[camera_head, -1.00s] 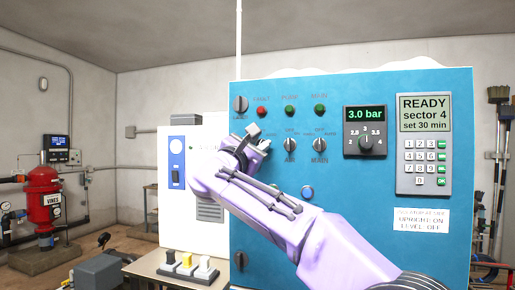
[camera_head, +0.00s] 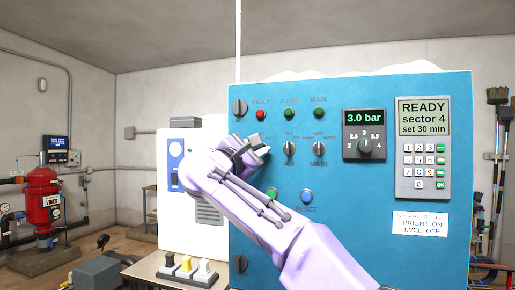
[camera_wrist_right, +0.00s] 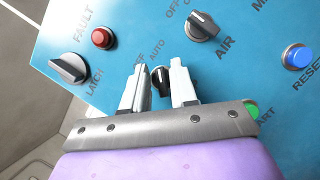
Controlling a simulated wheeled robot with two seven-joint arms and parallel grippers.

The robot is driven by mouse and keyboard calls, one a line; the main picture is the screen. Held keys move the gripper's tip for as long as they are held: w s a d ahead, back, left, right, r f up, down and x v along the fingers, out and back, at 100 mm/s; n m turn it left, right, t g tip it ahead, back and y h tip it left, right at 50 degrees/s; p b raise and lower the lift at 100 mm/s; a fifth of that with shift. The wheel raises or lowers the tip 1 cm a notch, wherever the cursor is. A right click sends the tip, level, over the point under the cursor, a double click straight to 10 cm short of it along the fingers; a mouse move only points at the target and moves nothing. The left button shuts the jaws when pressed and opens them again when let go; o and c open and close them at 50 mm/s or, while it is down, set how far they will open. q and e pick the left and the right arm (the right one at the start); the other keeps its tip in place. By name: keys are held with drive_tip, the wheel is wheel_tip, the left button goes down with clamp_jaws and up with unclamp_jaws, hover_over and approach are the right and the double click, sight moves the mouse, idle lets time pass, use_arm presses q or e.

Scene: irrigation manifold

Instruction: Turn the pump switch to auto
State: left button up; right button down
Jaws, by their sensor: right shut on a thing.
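The pump switch is a small black knob (camera_wrist_right: 160,77) on the blue panel (camera_head: 345,240), between the fingers of my right gripper (camera_wrist_right: 160,88) in the right wrist view. The word AUTO is printed beside it; its own name label is hidden. My right gripper is shut on this knob. How far the knob is turned is hard to tell, as the fingers cover much of it. In the head view my right gripper (camera_head: 254,148) is at the panel's left part and hides the switch. My left gripper is not in view.
Close to the right of the gripper are the AIR knob (camera_head: 289,148) and the MAIN knob (camera_head: 319,148). The latch knob (camera_wrist_right: 68,68) and red fault light (camera_wrist_right: 101,38) are nearby. Below are a green button (camera_head: 272,193) and blue reset button (camera_head: 307,196).

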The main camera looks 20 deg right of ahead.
drive_tip(key=c, duration=1.2)
unclamp_jaws()
drive_tip(key=shift+f, duration=0.1)
drive_tip(key=shift+s+a+f+b, duration=0.2)
drive_tip(key=shift+a+b, duration=0.1)
drive_tip(key=shift+b, duration=0.1)
drive_tip(key=b+v, duration=0.4)
drive_tip(key=v, duration=0.5)
drive_tip(key=shift+s+a+b, duration=0.25)
drive_tip(key=shift+s+b, duration=0.05)
drive_tip(key=shift+b, duration=0.05)
